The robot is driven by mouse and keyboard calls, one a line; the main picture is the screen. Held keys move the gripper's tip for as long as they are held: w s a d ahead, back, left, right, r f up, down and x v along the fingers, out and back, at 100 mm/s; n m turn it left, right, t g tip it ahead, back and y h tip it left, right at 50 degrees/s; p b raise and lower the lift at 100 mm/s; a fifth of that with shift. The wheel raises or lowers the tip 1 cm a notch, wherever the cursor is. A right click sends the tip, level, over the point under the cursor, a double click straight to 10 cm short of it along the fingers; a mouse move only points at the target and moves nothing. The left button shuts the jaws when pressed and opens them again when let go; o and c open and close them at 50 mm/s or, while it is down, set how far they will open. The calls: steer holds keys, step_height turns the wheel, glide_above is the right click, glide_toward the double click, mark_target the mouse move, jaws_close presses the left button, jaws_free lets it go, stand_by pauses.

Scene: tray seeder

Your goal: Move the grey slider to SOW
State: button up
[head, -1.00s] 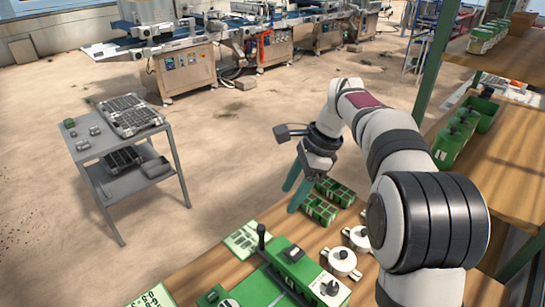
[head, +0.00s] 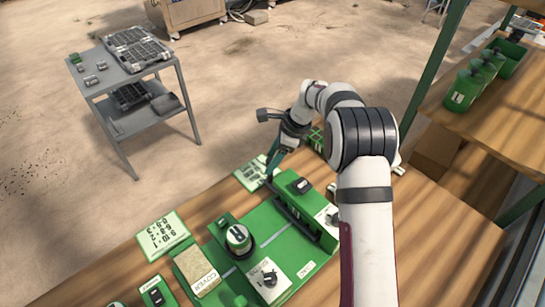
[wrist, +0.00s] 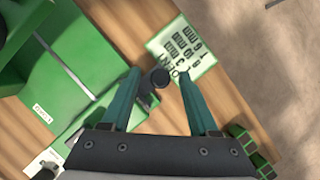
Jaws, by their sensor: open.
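A dark round-topped lever (wrist: 160,78) stands at the end of the green machine (head: 245,245); I take it to be the slider, though its grey is not certain. My gripper (wrist: 158,72) is open, with one teal finger on each side of the lever's knob. Whether the fingers touch it I cannot tell. In the head view my gripper (head: 270,170) points down at the machine's far end and mostly hides the lever. I can read no SOW mark.
A black rotary knob (head: 267,276) sits on a white plate on the machine. A green-and-white printed card (wrist: 182,48) lies beside the lever. Green seed trays (wrist: 245,145) lie close by. A grey trolley (head: 125,75) stands apart on the floor.

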jaws_close()
stand_by(0.3)
stand_by(1.1)
